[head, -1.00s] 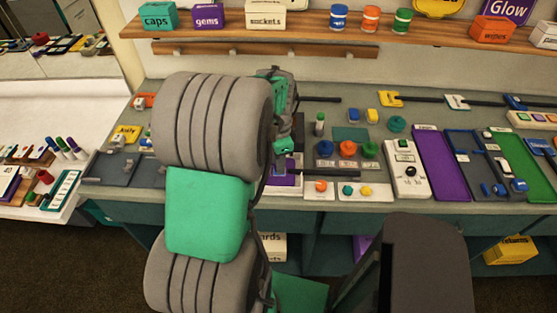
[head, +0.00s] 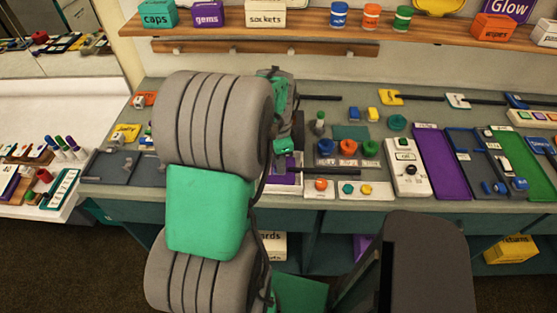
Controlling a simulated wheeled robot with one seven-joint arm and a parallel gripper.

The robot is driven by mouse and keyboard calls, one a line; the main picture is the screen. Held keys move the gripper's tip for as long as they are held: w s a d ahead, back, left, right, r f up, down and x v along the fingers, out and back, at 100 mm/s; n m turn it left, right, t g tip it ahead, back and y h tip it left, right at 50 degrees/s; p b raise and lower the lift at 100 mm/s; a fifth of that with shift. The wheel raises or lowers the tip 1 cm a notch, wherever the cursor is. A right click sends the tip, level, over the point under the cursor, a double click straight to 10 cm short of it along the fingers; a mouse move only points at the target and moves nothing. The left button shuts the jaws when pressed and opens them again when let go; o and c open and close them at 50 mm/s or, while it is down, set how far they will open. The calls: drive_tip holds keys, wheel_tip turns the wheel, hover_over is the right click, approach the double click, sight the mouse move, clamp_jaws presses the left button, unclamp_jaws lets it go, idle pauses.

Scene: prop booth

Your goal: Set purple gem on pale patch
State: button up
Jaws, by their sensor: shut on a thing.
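My gripper (head: 286,147) is mostly hidden behind my own thick grey and green arm. Its visible end is low over the table, left of the blue, orange and green round pieces. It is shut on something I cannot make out. A purple surface with a pale edge (head: 292,177) shows just below it; I cannot tell whether it touches the gripper. I cannot pick out the purple gem for certain. The pale patch is not clearly identifiable either; a pale tile with an orange knob (head: 320,196) lies just right of the purple surface.
The blue piece (head: 325,147), orange piece (head: 347,147) and green piece (head: 370,148) stand close on the right. Beyond them are a white dial box (head: 407,172) and a purple panel (head: 440,165). A wooden shelf (head: 420,32) with boxes and jars runs above the table.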

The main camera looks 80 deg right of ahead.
drive_tip(key=shift+f, duration=0.1)
idle(0.7)
drive_tip(key=o, duration=1.2)
drive_tip(key=shift+o, duration=0.2)
drive_tip(key=shift+r+p, duration=2.85)
drive_tip(key=shift+r, duration=1.25)
drive_tip(key=shift+f, duration=0.1)
